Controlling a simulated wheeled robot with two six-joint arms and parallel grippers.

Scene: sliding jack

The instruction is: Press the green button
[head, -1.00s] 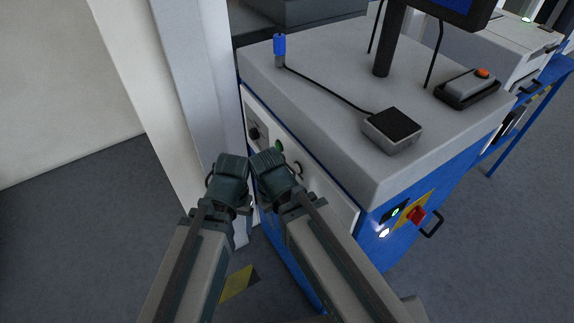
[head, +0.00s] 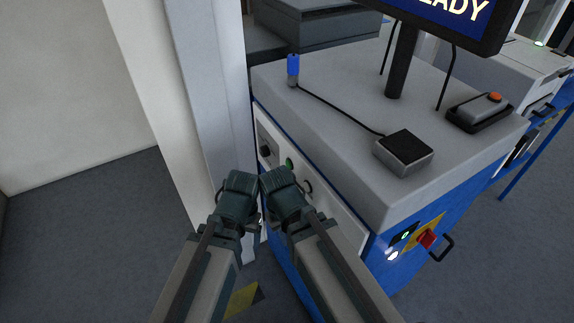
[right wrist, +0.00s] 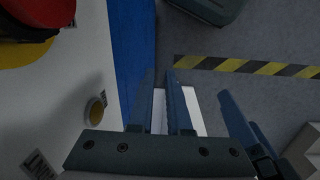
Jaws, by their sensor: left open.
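The green button (head: 289,163) is a small green spot on the white side panel (head: 335,205) of the blue and grey machine. My left gripper (head: 240,192) is left of this panel, lower than the button; its fingertips are hard to make out. My right gripper (head: 282,188) is beside it, just below the button in the picture. In the right wrist view my right gripper's fingers (right wrist: 160,85) stand a little apart with nothing held between them. My left gripper's fingers (right wrist: 240,110) show to their right, also apart. Whether either gripper touches the panel cannot be told.
A red knob (head: 427,239) on yellow and lit indicators are on the machine's front. On top are a black pad box (head: 404,152), a blue-tipped probe (head: 293,70), an orange-button box (head: 480,110) and a screen (head: 455,20). A pale column (head: 205,90) stands close at left.

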